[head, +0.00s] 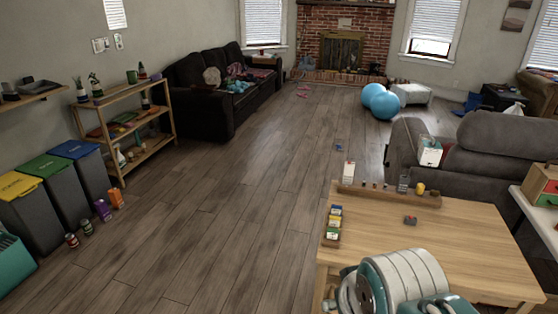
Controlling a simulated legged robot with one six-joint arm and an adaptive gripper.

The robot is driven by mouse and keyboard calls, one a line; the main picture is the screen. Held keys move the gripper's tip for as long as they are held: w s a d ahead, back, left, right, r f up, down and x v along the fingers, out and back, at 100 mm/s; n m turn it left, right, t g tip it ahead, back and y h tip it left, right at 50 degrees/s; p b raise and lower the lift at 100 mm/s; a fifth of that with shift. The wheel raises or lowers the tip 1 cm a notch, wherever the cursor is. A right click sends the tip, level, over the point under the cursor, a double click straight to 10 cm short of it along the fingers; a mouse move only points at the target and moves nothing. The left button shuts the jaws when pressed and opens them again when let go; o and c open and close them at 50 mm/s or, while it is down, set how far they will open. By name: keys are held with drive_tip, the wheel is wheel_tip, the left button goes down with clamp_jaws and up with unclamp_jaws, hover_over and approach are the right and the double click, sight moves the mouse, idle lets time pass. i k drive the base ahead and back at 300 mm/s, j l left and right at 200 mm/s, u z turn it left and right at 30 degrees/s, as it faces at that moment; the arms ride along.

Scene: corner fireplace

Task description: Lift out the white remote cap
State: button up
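I cannot make out a white remote cap in the head view; it may be hidden or too small to tell. The wooden table (455,245) stands at the lower right. A small dark item with a reddish part (410,220) lies on its top. A white carton with a red mark (348,172), a grey item (403,184) and a yellow item (420,188) stand along the raised wooden strip at its far edge. White and teal parts of my arm cover the table's near left part. I cannot see my gripper's fingers.
A row of small coloured boxes (333,222) stands at the table's left edge. A grey sofa (480,155) is behind the table, with blue balls (384,105) beyond. Bins (35,205) and a wooden shelf (128,120) line the left wall. The middle floor is clear.

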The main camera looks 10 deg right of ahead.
sight(351, 166)
drive_tip(key=i+j+u, duration=0.25)
drive_tip(key=u, duration=0.15)
drive_tip(key=i+j+u, duration=0.4)
drive_tip(key=i+u, duration=0.2)
drive_tip(key=u, duration=0.2)
drive_tip(key=i+j+z, duration=0.2)
drive_tip(key=i, duration=0.25)
drive_tip(key=i+z, duration=0.2)
drive_tip(key=i, duration=0.2)
drive_tip(key=i+l+z, duration=0.15)
drive_tip(key=i+z, duration=0.45)
drive_tip(key=z, duration=0.2)
drive_tip(key=i+z, duration=0.35)
drive_tip(key=i+j+z, duration=0.2)
drive_tip(key=z, duration=0.2)
drive_tip(key=i+z, duration=0.25)
drive_tip(key=z, duration=0.15)
drive_tip(key=i+z, duration=0.25)
drive_tip(key=z, duration=0.15)
drive_tip(key=i+j+z, duration=0.15)
drive_tip(key=z, duration=0.25)
drive_tip(key=i+j+z, duration=0.2)
drive_tip(key=z, duration=0.2)
drive_tip(key=i+j+z, duration=0.2)
drive_tip(key=i+z, duration=0.15)
drive_tip(key=z, duration=0.15)
drive_tip(key=i+j+z, duration=0.25)
drive_tip(key=z, duration=0.25)
drive_tip(key=i+j+z, duration=0.2)
drive_tip(key=j+z, duration=0.3)
